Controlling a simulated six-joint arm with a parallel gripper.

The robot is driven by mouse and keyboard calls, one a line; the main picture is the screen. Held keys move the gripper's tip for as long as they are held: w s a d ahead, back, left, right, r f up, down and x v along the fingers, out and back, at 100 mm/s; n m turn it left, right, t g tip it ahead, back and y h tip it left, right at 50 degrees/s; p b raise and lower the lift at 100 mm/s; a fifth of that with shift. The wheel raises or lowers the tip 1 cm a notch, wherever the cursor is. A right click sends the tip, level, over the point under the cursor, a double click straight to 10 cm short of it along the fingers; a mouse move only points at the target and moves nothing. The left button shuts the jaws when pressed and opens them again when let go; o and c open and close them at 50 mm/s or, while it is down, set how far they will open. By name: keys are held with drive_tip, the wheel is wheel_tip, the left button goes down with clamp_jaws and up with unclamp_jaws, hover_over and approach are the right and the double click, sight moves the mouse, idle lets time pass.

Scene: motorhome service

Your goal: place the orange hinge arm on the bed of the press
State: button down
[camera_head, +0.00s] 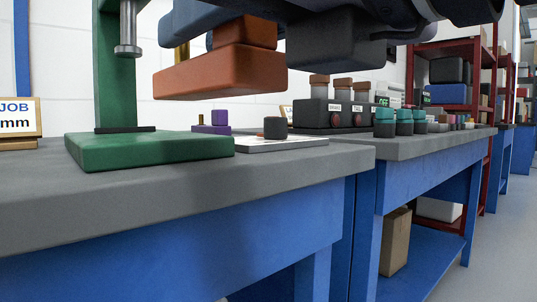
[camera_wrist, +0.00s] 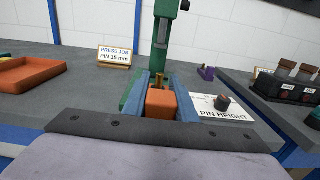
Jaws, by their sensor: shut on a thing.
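The orange hinge arm (camera_head: 220,72) is in the air in the head view, level and above the bench. A raised block on top of it is held by my gripper, whose blue fingers (camera_wrist: 162,88) close on both sides of the orange block (camera_wrist: 162,105) in the wrist view. An upright brass pin (camera_head: 181,53) shows at the hinge arm's far side. The green press bed (camera_head: 150,152) lies lower and to the left, clearly apart from the hinge arm. The press ram (camera_head: 128,28) hangs above the bed. My fingers and the block hide part of the bed in the wrist view.
The pin height board (camera_wrist: 222,107) with a dark knob lies right of the press. A purple block (camera_head: 212,124) is behind. The press job sign (camera_wrist: 115,56) and an orange tray (camera_wrist: 30,76) are left. A black rack (camera_head: 335,115) and teal-topped jars stand right.

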drive_tip(key=shift+p+x, duration=0.45)
drive_tip(key=shift+x, duration=0.35)
drive_tip(key=shift+w+a+r, duration=0.1)
drive_tip(key=shift+w+a, duration=0.35)
drive_tip(key=shift+w, duration=0.1)
drive_tip(key=p, duration=1.1)
hover_over(141, 135)
drive_tip(key=v, duration=0.3)
drive_tip(key=shift+a+r, duration=0.1)
drive_tip(key=shift+r, duration=0.2)
drive_tip(key=shift+w+a+f+p, duration=0.1)
drive_tip(key=shift+w+a+p, duration=0.35)
drive_tip(key=shift+w+p, duration=0.1)
drive_tip(key=shift+w+a+f, duration=0.15)
drive_tip(key=shift+a+f, duration=0.1)
drive_tip(key=shift+p, duration=0.3)
drive_tip(key=shift+w+a+r+p, duration=0.1)
drive_tip(key=shift+w+a+p, duration=0.05)
drive_tip(key=shift+p, duration=0.2)
wheel_tip(141, 135, down, 4)
drive_tip(key=b, duration=0.3)
drive_tip(key=shift+r, duration=0.1)
